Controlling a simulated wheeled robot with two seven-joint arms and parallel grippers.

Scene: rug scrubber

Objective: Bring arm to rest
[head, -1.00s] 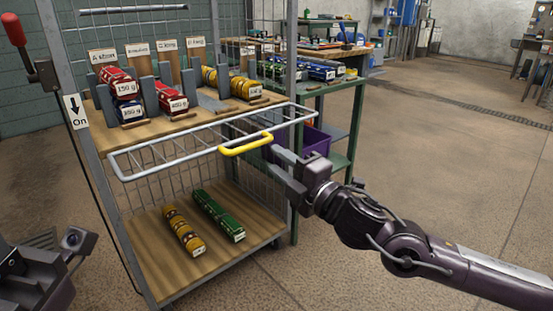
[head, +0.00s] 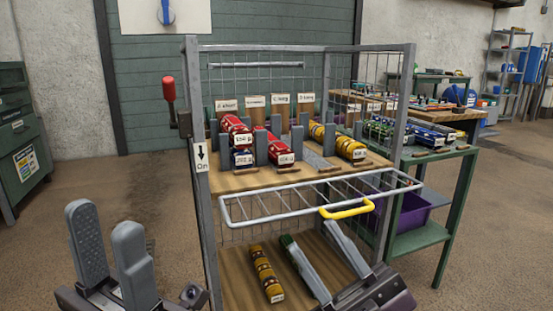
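My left gripper (head: 110,225) is at the lower left, in front of and left of the wire cart (head: 204,215). Its two grey fingers point up with a gap between them, and it is empty. My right gripper (head: 314,248) is at the lower right, in front of the cart's lower shelf. Its two fingers are spread wide and hold nothing. The fingers partly cover a green packet (head: 288,243) on that shelf. The yellow handle (head: 347,209) on the cart's wire gate (head: 240,212) is above the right gripper. Most of both arms is out of view.
The cart's upper shelf (head: 230,181) carries red and yellow packets between grey dividers. A yellow-brown packet (head: 266,273) lies on the lower shelf. A red-knobbed lever (head: 168,88) is on the cart's left post. A green table (head: 450,200) stands right. Floor is clear left of the cart.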

